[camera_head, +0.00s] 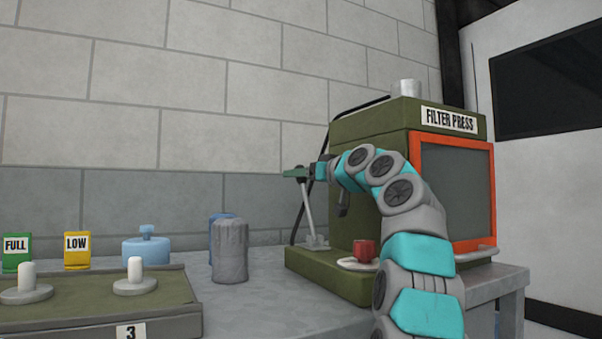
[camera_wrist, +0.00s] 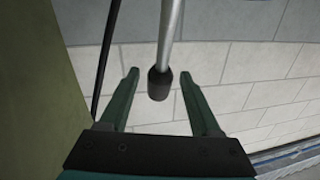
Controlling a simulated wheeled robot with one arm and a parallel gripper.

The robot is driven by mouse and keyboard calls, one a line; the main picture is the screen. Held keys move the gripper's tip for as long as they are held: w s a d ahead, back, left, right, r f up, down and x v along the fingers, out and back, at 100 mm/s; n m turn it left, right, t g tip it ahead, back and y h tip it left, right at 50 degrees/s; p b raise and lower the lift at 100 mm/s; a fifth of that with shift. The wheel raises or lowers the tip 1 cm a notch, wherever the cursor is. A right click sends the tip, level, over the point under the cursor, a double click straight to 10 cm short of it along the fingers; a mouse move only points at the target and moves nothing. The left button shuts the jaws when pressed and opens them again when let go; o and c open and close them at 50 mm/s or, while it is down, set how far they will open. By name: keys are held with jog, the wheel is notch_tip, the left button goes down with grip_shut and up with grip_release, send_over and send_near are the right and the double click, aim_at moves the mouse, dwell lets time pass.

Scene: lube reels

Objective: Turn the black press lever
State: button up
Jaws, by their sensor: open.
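The press lever shows in the head view as a thin grey rod (camera_head: 308,203) rising from the left side of the olive filter press (camera_head: 365,130). In the wrist view it is a metal rod ending in a black knob (camera_wrist: 158,84). My gripper (camera_head: 296,172) is at the lever's upper end, and its green fingers hide the knob in the head view. In the wrist view my gripper (camera_wrist: 159,75) is open, with one finger on each side of the knob. Gaps show between the knob and both fingers.
A red cup (camera_head: 365,251) on a pale disc stands on the press base, beside my arm. A grey canister (camera_head: 229,250), a blue pot (camera_head: 146,251) and an olive tray (camera_head: 95,303) with white-knobbed pieces are on the counter's left. A black cable (camera_wrist: 106,60) runs beside the lever.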

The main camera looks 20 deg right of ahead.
jog(key=shift+w, duration=0.2)
jog(key=shift+c, duration=0.3)
grip_shut()
jog(key=shift+f, duration=0.1)
dwell(0.9)
